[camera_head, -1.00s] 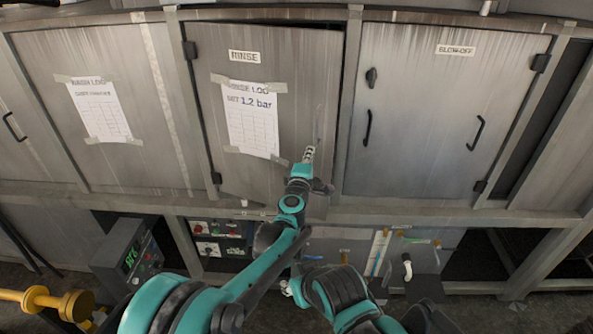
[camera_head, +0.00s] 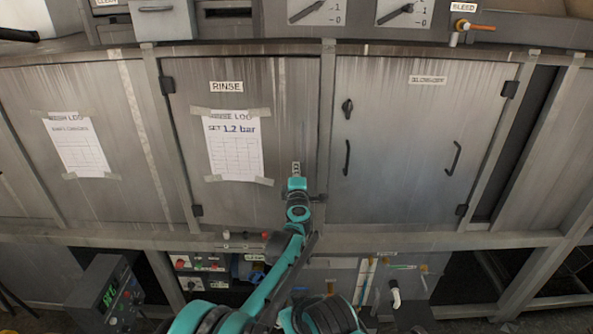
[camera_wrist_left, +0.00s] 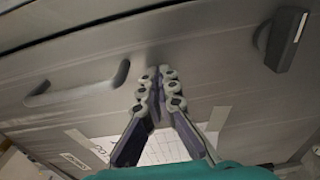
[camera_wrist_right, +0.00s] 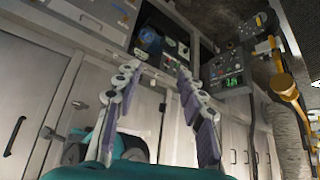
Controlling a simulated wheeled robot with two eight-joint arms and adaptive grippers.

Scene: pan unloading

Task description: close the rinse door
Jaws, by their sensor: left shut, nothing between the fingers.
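The rinse door (camera_head: 240,140) is a grey metal door with a RINSE label and a taped log sheet (camera_head: 235,146). It looks flush with its frame in the head view; a very small gap cannot be ruled out. My left gripper (camera_head: 296,168) is shut and empty, its tips at the lower right of the door face. The left wrist view shows the shut fingertips (camera_wrist_left: 156,78) at the door, between a bar handle (camera_wrist_left: 80,85) and a dark latch knob (camera_wrist_left: 287,38). My right gripper (camera_wrist_right: 158,75) is open and empty, low, away from the door.
Another door with a knob and handles (camera_head: 400,140) is to the right. A door with a wash log (camera_head: 80,146) is to the left. A control box with a green display (camera_head: 108,292) stands low left. A yellow fitting (camera_wrist_right: 285,85) shows in the right wrist view.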

